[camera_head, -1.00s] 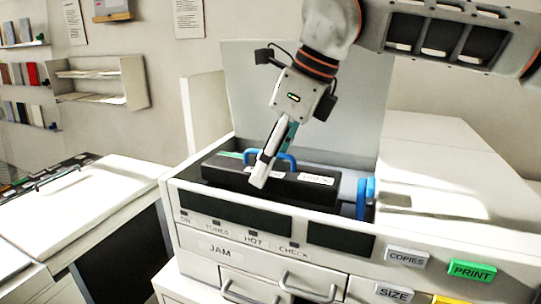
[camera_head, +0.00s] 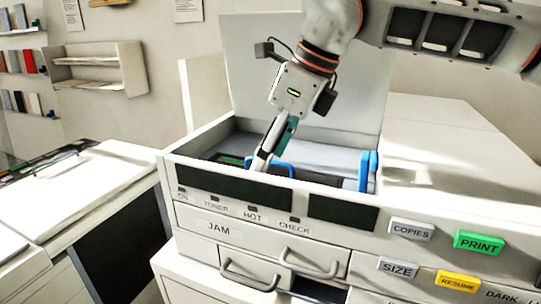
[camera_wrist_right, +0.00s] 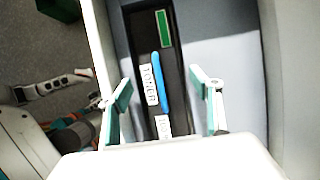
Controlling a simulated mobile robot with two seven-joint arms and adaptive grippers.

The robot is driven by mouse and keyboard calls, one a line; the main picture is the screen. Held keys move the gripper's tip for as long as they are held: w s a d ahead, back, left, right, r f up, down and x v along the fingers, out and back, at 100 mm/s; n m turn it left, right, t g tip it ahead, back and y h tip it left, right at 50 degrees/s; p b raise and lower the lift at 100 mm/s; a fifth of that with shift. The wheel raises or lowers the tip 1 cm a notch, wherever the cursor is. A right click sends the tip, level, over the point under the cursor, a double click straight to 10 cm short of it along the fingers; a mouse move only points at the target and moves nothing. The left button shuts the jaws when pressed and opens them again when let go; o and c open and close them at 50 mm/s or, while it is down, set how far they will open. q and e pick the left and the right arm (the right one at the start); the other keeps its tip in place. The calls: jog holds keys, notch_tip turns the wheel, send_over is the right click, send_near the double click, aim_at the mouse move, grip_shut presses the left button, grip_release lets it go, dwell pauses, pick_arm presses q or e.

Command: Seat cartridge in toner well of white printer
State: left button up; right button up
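The black toner cartridge (camera_wrist_right: 150,112) with white labels, a green strip and a blue handle (camera_wrist_right: 160,75) lies in the well of the white printer (camera_head: 212,241). My right gripper (camera_head: 266,158) reaches down into the well. In the right wrist view the right gripper (camera_wrist_right: 160,88) is open, its teal-padded fingers standing apart on either side of the handle. The cartridge's underside is hidden. My left gripper is not in view.
The printer's raised lid (camera_head: 240,75) stands behind the well. A blue lever (camera_head: 369,172) is at the well's right end. The front panel has a green PRINT button (camera_head: 479,243). A white-topped unit (camera_head: 85,195) stands at left; wall shelves (camera_head: 100,73) are behind.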

jog(key=v, duration=1.2)
dwell(0.4)
